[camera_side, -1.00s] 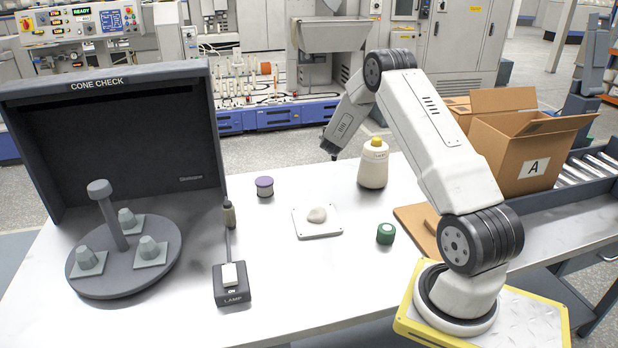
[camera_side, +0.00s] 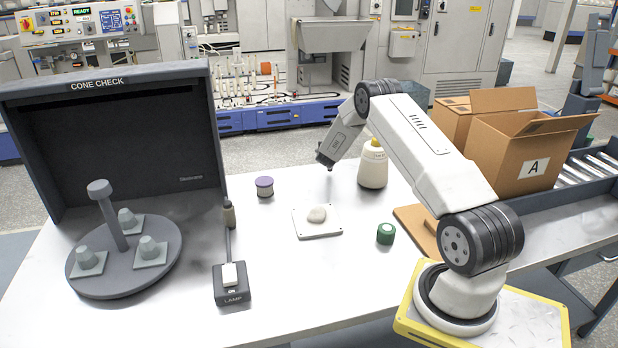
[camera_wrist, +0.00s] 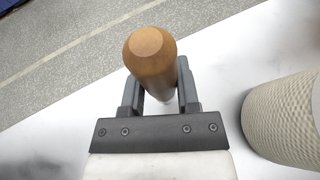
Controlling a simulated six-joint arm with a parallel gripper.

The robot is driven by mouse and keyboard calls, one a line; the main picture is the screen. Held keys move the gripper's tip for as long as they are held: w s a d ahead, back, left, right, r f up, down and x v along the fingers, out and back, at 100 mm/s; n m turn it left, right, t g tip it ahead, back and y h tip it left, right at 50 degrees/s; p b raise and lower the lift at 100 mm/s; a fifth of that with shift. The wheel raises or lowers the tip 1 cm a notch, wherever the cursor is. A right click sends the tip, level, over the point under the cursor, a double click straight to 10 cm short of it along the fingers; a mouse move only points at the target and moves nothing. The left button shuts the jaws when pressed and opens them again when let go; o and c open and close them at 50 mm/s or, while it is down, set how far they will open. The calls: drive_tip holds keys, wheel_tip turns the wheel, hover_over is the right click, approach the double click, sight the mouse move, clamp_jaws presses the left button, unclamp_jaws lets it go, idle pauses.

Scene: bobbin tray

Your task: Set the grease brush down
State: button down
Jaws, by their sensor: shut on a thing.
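In the wrist view my gripper (camera_wrist: 160,92) is shut on the grease brush (camera_wrist: 150,52), with a finger on each side of its round brown wooden handle. The handle's end faces the camera, and the brush's lower part is hidden behind it. In the side view my gripper (camera_side: 327,160) is over the far part of the white table (camera_side: 290,262), left of the cream yarn cone (camera_side: 373,168). A small dark tip shows just below the fingers there. I cannot tell whether it touches the table.
The yarn cone also stands close on the right in the wrist view (camera_wrist: 285,120). A purple-topped bobbin (camera_side: 265,187), a white plate (camera_side: 318,233) with a pale lump, a green roll (camera_side: 385,234) and a lamp switch (camera_side: 231,284) are on the table. Bare tabletop lies between them.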

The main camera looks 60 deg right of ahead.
drive_tip(key=shift+f, duration=0.5)
drive_tip(key=shift+f, duration=0.2)
drive_tip(key=shift+c, duration=1.7)
unclamp_jaws()
drive_tip(key=shift+r, duration=0.2)
drive_tip(key=v, duration=1.2)
drive_tip(key=shift+s+a, duration=0.1)
